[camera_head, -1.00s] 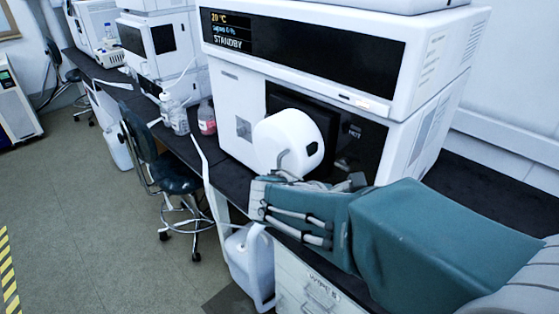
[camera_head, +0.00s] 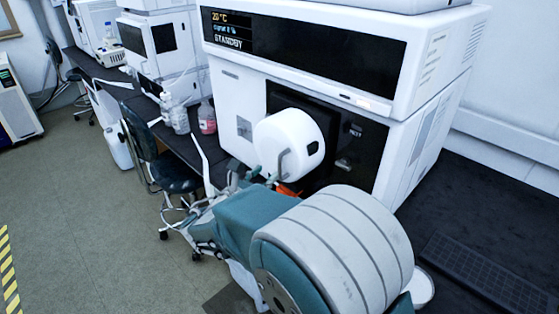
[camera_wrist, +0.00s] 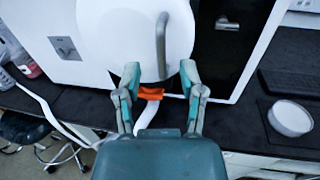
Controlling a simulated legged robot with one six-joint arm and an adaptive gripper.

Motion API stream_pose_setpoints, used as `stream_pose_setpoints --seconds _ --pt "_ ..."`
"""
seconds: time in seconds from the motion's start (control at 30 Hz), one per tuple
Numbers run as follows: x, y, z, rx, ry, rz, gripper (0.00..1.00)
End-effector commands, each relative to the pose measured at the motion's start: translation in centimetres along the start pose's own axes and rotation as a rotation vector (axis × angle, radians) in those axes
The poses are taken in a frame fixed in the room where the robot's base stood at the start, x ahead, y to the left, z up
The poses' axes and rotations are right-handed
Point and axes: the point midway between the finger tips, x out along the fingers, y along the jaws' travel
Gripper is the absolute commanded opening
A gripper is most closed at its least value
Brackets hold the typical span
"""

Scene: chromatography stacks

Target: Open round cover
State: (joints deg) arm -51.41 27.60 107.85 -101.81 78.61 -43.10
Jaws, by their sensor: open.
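The round cover (camera_head: 285,140) is a white drum on the front of the white instrument, and it appears shut. Its grey bar handle (camera_head: 284,162) stands on its face. In the wrist view the cover (camera_wrist: 115,35) fills the top middle, with the handle (camera_wrist: 161,45) upright near its right side. My gripper (camera_wrist: 160,75) is open, its two teal-and-grey fingers spread below and on either side of the handle's lower end. It does not appear to hold the handle. In the head view my arm hides part of the gripper, just below the cover.
An orange piece (camera_wrist: 150,93) shows between the fingers, under the cover. A white bowl (camera_wrist: 290,118) stands on the dark bench to the right. Bottles (camera_head: 207,117) stand to the left. A stool (camera_head: 170,175) stands on the floor to the left.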

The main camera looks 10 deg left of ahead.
Motion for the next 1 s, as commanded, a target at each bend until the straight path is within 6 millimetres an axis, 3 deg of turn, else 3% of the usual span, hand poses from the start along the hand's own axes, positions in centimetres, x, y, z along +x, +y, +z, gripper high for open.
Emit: stream_pose_setpoints --seconds 0.1,0.33,0.73,0.77,0.8,0.87,1.0 --pt "2.4 -0.1 -0.1 -0.001 0.000 -0.004 0.51" --pt "5.8 0.0 -0.1 -0.001 0.000 -0.002 0.51" --pt "6.8 0.0 0.0 -0.001 0.000 -0.001 0.51" --pt "6.8 0.0 0.0 -0.001 0.000 -0.001 0.42" --pt "6.8 0.0 0.0 0.000 0.000 -0.001 0.24" --pt "6.8 0.0 0.0 0.000 0.000 -0.001 0.00" --pt "6.8 0.1 0.0 0.000 0.000 0.000 0.00"
